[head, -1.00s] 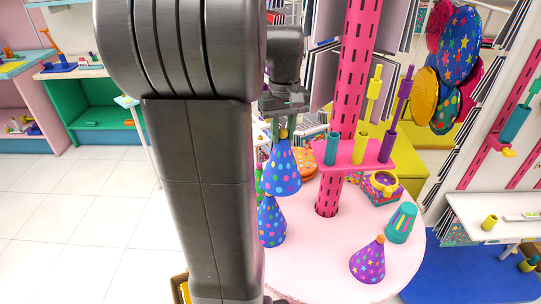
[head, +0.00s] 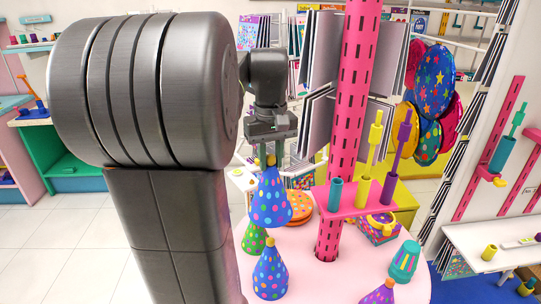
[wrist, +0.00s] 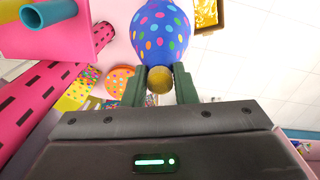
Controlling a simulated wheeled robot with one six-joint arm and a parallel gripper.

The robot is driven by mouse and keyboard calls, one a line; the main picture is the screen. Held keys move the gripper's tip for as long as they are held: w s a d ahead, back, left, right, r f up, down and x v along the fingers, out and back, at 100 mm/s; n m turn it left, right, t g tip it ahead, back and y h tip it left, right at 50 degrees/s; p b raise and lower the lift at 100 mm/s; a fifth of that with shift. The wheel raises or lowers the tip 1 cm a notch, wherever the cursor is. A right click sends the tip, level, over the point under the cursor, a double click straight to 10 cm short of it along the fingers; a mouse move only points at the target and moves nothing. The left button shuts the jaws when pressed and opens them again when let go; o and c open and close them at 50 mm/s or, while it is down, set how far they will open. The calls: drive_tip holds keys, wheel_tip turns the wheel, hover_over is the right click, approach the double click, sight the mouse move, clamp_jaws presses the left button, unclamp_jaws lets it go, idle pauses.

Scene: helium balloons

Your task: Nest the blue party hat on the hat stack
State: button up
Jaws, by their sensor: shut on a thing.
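My gripper (head: 271,158) is shut on the yellow pompom tip of a blue party hat (head: 271,200) with coloured dots. The hat hangs upright, brim down, above the pink round table. In the wrist view my gripper (wrist: 159,86) has its two fingers on either side of the pompom, with the blue hat (wrist: 160,30) beyond. A second blue dotted hat (head: 270,273) with a yellow tip stands on the table, below the held hat in the head view, with a visible gap between them. I cannot tell whether it is a stack.
A green dotted hat (head: 254,238) stands behind, partly hidden. A pink post (head: 331,240) with a pegged shelf (head: 350,201) rises to the right. My arm hides the left.

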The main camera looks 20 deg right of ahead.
sight(271, 186)
wheel_tip(271, 186, down, 7)
drive_tip(key=b, duration=0.3)
drive_tip(key=shift+r, duration=0.2)
drive_tip(key=shift+p, duration=0.6)
idle(1.6)
